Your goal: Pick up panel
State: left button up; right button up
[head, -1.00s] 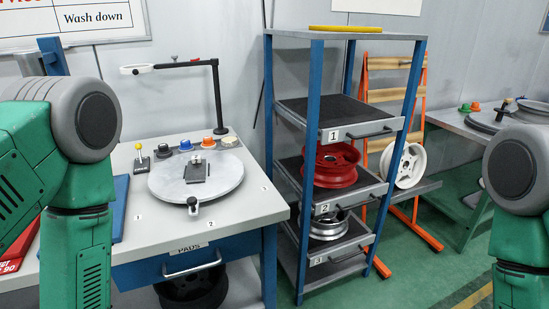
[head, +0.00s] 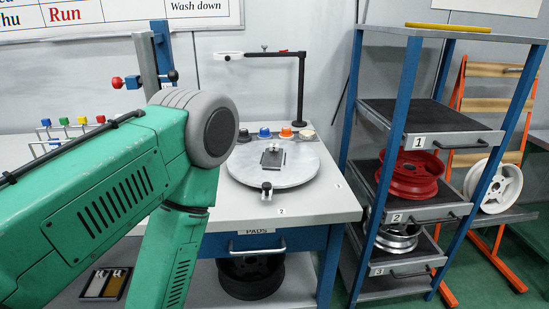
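No thing is clearly identifiable as the panel. A small dark rectangular plate (head: 272,158) lies on the round grey turntable (head: 298,174) on the workbench. A flat yellow piece (head: 448,28) lies on top of the shelf rack. My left arm comes in from the left, with its elbow in front of the bench, and hides part of the bench top. The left gripper is out of view. My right arm and gripper are out of view.
The blue-framed rack (head: 400,125) right of the bench holds a red wheel (head: 412,172) and a silver wheel (head: 398,236). A white wheel (head: 495,187) leans on an orange stand (head: 522,110). A black lamp post (head: 301,88) rises behind the turntable. The bench's front right corner is clear.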

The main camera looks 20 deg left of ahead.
aim_at(273, 156)
jog(key=u, duration=0.4)
jog(key=i+j+u, duration=0.1)
jog(key=i+u, duration=0.25)
jog(key=i+j+u, duration=0.1)
jog(key=u, duration=0.25)
jog(key=i+u, duration=0.3)
jog(key=k+l, duration=0.05)
